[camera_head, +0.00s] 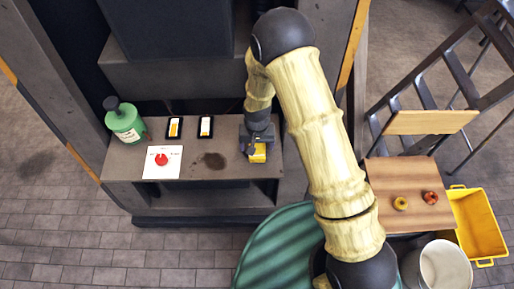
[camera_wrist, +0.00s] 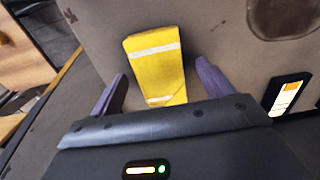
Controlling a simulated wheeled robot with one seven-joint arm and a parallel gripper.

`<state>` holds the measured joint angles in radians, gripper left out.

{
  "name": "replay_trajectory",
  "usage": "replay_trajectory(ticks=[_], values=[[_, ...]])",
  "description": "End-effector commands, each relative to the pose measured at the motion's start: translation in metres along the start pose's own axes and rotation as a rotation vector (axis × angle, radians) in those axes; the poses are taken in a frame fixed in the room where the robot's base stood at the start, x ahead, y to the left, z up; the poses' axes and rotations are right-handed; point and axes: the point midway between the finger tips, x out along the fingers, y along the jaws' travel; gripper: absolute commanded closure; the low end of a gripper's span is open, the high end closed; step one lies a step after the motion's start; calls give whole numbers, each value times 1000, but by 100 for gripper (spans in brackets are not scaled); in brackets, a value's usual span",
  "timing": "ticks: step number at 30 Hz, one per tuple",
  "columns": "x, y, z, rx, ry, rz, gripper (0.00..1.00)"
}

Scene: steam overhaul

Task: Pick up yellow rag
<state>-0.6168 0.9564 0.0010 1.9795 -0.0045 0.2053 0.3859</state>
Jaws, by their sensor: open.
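The yellow rag (camera_wrist: 156,70), a folded block with pale stripes, lies on the grey-brown shelf (camera_wrist: 225,35) in the wrist view. My gripper (camera_wrist: 158,82) is open, with one purple finger on each side of the rag's near end. The fingers do not appear to touch it. In the head view the rag (camera_head: 258,153) shows at the right end of the shelf, partly covered by my gripper (camera_head: 257,146) above it.
A dark stain (camera_head: 214,160) lies left of the rag. At right are a wooden table (camera_head: 400,175), a yellow crate (camera_head: 478,225) and a white bucket (camera_head: 443,268).

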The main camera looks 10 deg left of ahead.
Motion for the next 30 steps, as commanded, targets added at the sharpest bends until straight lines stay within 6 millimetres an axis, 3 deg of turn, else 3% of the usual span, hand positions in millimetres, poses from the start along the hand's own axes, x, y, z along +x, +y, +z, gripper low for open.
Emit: replay_trajectory(ticks=[4,11,23,30], values=[[0,0,0,0,0,0,22],[0,0,0,0,0,0,67],[-6,0,0,0,1,0,69],[-35,0,-1,0,4,-2,69]])
